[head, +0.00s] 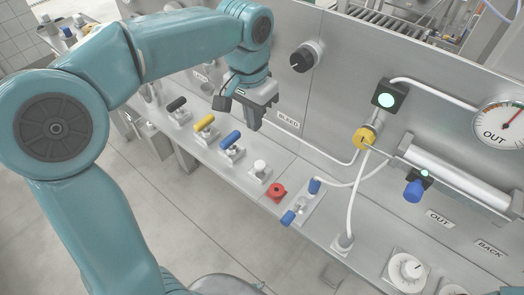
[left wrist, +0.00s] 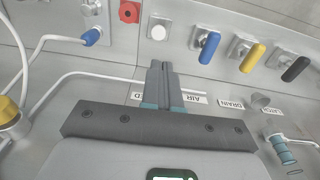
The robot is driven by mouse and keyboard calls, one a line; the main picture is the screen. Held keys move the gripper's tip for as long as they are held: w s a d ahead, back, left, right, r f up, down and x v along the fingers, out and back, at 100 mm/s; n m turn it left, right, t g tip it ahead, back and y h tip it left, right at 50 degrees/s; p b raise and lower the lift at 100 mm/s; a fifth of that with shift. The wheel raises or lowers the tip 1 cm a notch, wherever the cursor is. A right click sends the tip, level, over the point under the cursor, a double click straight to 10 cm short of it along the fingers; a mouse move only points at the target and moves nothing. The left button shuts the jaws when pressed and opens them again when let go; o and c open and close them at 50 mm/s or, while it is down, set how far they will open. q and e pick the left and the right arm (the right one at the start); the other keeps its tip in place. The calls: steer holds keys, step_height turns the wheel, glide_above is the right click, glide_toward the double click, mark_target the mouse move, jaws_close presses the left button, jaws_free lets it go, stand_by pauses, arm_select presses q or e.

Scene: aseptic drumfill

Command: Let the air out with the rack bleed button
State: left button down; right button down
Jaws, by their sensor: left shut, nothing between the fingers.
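The white round button (head: 260,167) sits on a small square plate on the steel ledge, between the blue lever and the red knob. It also shows in the left wrist view (left wrist: 158,32). A label reading BLEED (head: 288,120) is on the panel above it; in the left wrist view my fingers cover most of that label. My left gripper (head: 255,124) is shut and empty, above the ledge and apart from the button. In the left wrist view its closed fingertips (left wrist: 161,65) point toward the button. My right gripper is not in view.
Beside the button stand a blue lever (head: 230,140), a yellow lever (head: 204,123), a black lever (head: 177,105) and a red knob (head: 277,191). A white hose (head: 357,195) runs up to a yellow knob (head: 364,138). An OUT gauge (head: 502,129) is at right.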

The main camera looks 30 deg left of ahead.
arm_select(q)
glide_toward(259, 164)
steer(key=f, duration=0.6)
steer(key=shift+w+d+f, duration=0.1)
steer(key=shift+w+f, duration=0.1)
steer(key=shift+f, duration=0.05)
steer(key=shift+s+f, duration=0.1)
steer(key=shift+f, duration=0.05)
stand_by(0.3)
